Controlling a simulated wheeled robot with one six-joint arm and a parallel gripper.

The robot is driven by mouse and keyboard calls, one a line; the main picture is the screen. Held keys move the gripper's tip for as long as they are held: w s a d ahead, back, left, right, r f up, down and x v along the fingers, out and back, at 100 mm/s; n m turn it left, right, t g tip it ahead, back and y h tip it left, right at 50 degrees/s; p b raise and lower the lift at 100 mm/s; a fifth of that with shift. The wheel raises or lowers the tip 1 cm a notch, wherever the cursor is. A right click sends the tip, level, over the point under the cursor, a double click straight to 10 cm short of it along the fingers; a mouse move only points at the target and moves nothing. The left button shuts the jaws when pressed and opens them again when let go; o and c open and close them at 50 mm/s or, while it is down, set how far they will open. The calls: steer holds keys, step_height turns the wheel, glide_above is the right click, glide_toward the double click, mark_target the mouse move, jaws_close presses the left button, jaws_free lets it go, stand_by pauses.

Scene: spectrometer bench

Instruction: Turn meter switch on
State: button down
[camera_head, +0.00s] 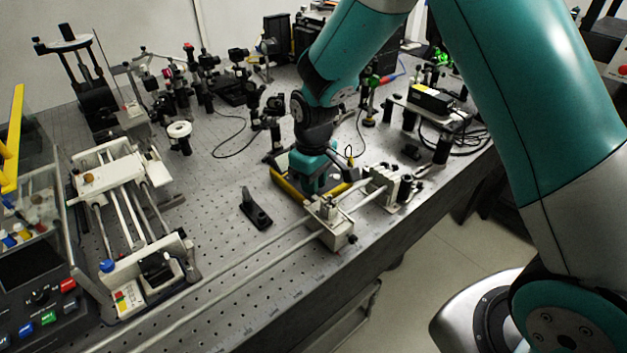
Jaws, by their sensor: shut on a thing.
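The meter (287,190) is a flat, dark unit with a yellow edge, lying on the perforated bench top near the middle of the camera_head view. My teal gripper (312,187) points down over it from above and covers most of its face. The gripper is shut on the meter's switch, low over the meter. The switch and the fingertips are hidden behind the gripper body, so the switch's position cannot be told.
A small black stand (257,212) is left of the meter. A rail carriage (331,225) and rail mounts (390,187) stand close on the right. Optics posts (266,110) and a loose cable (240,138) lie behind. The bench (215,225) has free room at left.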

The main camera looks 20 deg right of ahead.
steer(key=shift+m, duration=0.4)
steer(key=m, duration=1.3)
steer(key=shift+p, duration=0.35)
steer(key=c, duration=1)
jaws_free()
steer(key=shift+c, duration=0.2)
step_height(320, 180, up, 18)
steer(key=b, duration=0.1)
steer(key=shift+f+b, duration=0.25)
steer(key=shift+b, duration=0.1)
